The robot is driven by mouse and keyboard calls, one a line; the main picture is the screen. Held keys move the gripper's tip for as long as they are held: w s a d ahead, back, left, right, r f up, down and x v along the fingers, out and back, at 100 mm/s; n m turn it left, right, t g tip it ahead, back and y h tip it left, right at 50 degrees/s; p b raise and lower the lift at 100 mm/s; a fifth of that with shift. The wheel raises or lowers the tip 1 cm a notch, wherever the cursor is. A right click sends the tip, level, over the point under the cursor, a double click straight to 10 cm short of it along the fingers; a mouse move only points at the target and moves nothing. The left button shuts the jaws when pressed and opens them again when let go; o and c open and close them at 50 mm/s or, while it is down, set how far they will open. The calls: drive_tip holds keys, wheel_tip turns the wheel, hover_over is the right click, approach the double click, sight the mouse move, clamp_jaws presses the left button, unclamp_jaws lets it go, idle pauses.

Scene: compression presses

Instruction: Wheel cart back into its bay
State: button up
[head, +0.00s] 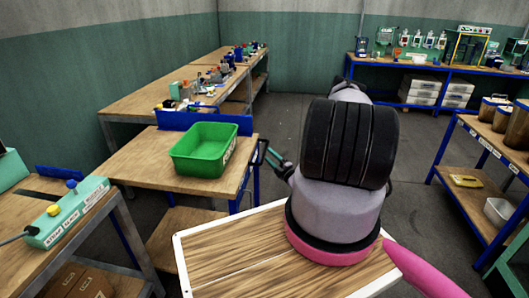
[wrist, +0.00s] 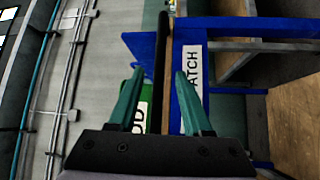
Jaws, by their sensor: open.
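The cart appears to be the small wooden-topped table (head: 138,162) with blue legs and a blue back board, left of centre in the head view. A green bin (head: 205,150) stands on it. In the wrist view the cart's blue frame (wrist: 188,105) carries a label reading BATCH, with part of the green bin (wrist: 145,93) beside it. My gripper (head: 268,154) is open at the cart's right side. In the wrist view its green fingers (wrist: 160,72) stand apart, with a dark bar (wrist: 163,45) appearing between them. I cannot tell whether they touch it.
A long workbench (head: 160,92) with small items runs along the left wall. A control box (head: 68,212) sits on a bench at front left. A blue-framed bench (head: 400,62) stands at the back, and a shelf unit (head: 475,125) at right. Grey floor (head: 285,115) is open between them.

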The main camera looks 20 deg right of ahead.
sight(265, 149)
drive_tip(key=shift+x, duration=2.25)
drive_tip(key=shift+c, duration=0.3)
clamp_jaws()
